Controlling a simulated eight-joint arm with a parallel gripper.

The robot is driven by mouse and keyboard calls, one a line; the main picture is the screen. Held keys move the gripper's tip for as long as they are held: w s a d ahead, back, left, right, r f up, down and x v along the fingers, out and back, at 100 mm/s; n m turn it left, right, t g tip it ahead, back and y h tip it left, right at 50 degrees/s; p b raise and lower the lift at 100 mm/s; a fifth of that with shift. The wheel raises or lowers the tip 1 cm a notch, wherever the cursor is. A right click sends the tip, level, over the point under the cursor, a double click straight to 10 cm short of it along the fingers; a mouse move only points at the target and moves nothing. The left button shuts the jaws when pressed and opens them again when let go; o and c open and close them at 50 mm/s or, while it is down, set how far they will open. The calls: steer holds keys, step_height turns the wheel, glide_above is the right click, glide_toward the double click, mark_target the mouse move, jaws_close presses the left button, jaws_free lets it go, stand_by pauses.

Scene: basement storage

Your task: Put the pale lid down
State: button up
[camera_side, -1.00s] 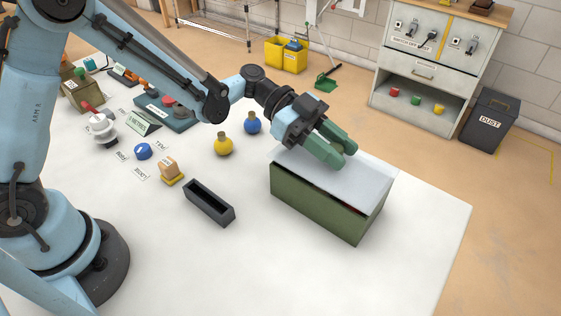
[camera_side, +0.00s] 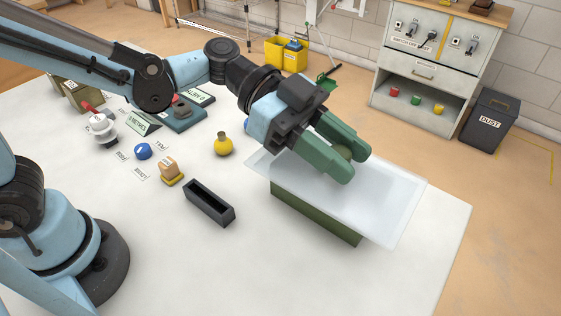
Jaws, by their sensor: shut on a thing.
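The pale lid (camera_side: 385,208) is a flat, translucent whitish sheet, held roughly level above the green box (camera_side: 315,215). My gripper (camera_side: 350,166) has its green fingers shut on the lid's small round knob, which is only partly visible between them. The lid is raised off the box and overhangs it on the sides I can see. The lid hides the box's opening and most of its upper walls, so its inside does not show.
A narrow dark open tray (camera_side: 209,203) lies left of the box. The white table (camera_side: 425,265) is bare in front and at right.

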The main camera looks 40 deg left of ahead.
steer(key=w+a+r+n+t, duration=0.1)
steer(key=a, duration=0.1)
steer(key=w+a+n+t+y, duration=0.1)
steer(key=w+a+t, duration=0.1)
steer(key=w+a+r+n+t, duration=0.1)
steer(key=w+a+n, duration=0.1)
steer(key=shift+w+a+r+t, duration=0.1)
steer(key=shift+a+r+t, duration=0.25)
steer(key=shift+a+t, duration=0.05)
steer(key=w+a+r+n+t+y, duration=0.25)
steer(key=a+n+t+y, duration=0.2)
steer(key=a, duration=0.65)
steer(key=w+a+r+n+t+y, duration=0.1)
steer(key=a+r+n+t+y, duration=0.4)
steer(key=a, duration=0.6)
step_height(320, 180, down, 8)
steer(key=s+n+y, duration=0.1)
steer(key=n+y, duration=0.3)
steer(key=shift+s+a, duration=0.15)
steer(key=shift+s, duration=0.1)
steer(key=shift+f, duration=0.1)
